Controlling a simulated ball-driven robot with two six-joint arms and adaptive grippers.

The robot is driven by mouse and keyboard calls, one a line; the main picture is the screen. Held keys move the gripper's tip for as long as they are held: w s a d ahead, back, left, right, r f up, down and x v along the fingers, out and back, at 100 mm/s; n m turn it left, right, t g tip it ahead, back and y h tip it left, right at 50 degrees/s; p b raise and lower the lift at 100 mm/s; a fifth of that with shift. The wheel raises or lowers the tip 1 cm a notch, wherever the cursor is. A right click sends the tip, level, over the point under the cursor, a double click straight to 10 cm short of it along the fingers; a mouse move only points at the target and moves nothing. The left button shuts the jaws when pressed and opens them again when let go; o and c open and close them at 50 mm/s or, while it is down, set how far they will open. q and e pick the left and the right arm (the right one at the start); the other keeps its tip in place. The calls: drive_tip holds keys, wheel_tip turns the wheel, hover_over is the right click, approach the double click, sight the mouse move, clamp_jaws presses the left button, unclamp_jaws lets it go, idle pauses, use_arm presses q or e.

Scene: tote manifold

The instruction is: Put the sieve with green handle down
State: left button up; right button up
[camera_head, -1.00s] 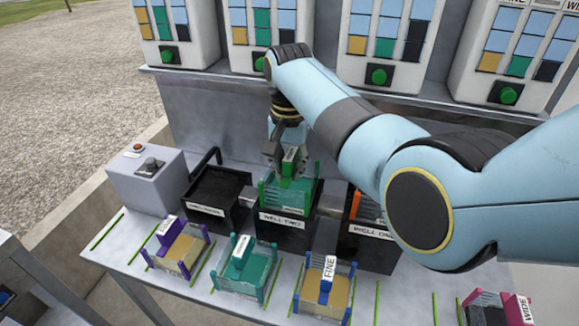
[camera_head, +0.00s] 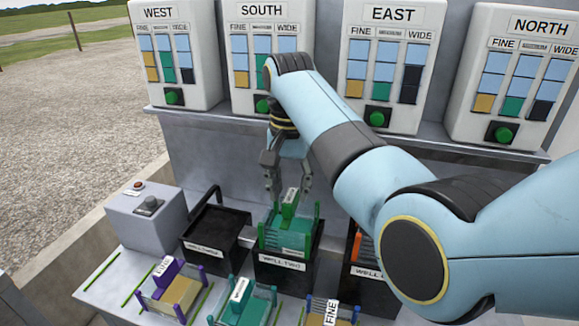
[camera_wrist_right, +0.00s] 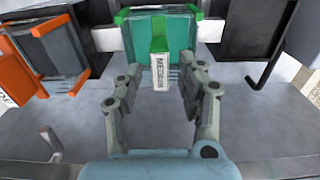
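The sieve with green handle (camera_head: 288,240) sits in the black WELL TWO box (camera_head: 284,280), its handle pointing up. In the right wrist view the sieve (camera_wrist_right: 180,38) has a teal bed, and its green handle carries a MEDIUM label. My right gripper (camera_head: 288,197) is just above the handle, with its two fingers spread apart. In the right wrist view my right gripper (camera_wrist_right: 161,80) is open, one finger on each side of the handle with gaps between. It holds nothing. My left gripper is not in view.
The WELL THREE box (camera_head: 215,235) on the left looks empty. The box on the right (camera_head: 373,280) has an orange piece in it. Purple (camera_head: 178,292), teal (camera_head: 240,303) and blue FINE (camera_head: 328,316) sieves stand in front. Labelled panels (camera_head: 387,55) line the back.

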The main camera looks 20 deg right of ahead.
wheel_tip(320, 180, up, 6)
drive_tip(key=shift+r+b, duration=0.25)
drive_tip(key=shift+b, duration=0.1)
